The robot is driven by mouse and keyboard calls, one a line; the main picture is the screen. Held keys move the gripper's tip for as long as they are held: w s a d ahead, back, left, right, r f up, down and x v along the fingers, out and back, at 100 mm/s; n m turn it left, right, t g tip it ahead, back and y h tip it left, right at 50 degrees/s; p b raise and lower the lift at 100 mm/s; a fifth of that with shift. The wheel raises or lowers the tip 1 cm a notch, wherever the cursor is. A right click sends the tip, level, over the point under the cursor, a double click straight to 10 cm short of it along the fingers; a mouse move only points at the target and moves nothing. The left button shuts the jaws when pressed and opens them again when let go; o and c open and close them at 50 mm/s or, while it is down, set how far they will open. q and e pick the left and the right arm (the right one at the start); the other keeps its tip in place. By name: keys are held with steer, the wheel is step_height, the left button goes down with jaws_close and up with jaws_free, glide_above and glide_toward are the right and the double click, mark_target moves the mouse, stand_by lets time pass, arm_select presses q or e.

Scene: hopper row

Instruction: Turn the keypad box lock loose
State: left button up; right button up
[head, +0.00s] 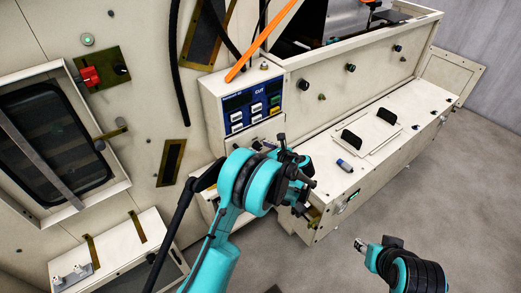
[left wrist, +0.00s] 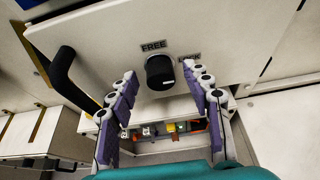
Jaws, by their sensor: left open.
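The keypad box (head: 212,104) has a blue panel marked CUT and stands against the pale machine wall. In the left wrist view its lock is a black round knob (left wrist: 160,72) on a pale face, with a FREE label (left wrist: 153,47) above it and a LOCK label (left wrist: 190,57) to its upper right. My left gripper (left wrist: 161,76) is open, with one purple-padded finger on each side of the knob; I cannot tell whether they touch it. In the head view my left gripper (head: 293,178) hides the knob. My right gripper (head: 362,245) is at the lower right, its jaws unclear.
A black curved handle (left wrist: 72,75) sticks out left of the knob. Below is an open recess (left wrist: 170,130) with small coloured parts.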

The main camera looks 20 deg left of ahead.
arm_select(q)
steer(key=shift+w+a, duration=0.15)
jaws_close()
